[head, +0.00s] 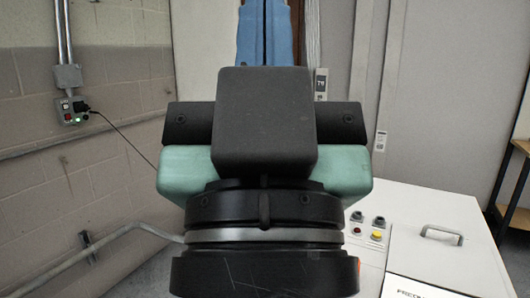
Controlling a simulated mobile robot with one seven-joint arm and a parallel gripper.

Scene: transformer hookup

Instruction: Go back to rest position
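My gripper (265,125) fills the middle of the head view, seen from behind at close range. Its black and green body hangs off a round black wrist with a pale ring. The fingertips are hidden behind the body, so I cannot see whether they are open or shut, or whether they hold anything.
A white cabinet (440,225) with a handle (441,235) and several buttons (377,235) stands at lower right. A wall box (72,108) with a cable is on the left block wall. A blue upright thing (264,30) shows behind my gripper. A shelf (518,190) stands far right.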

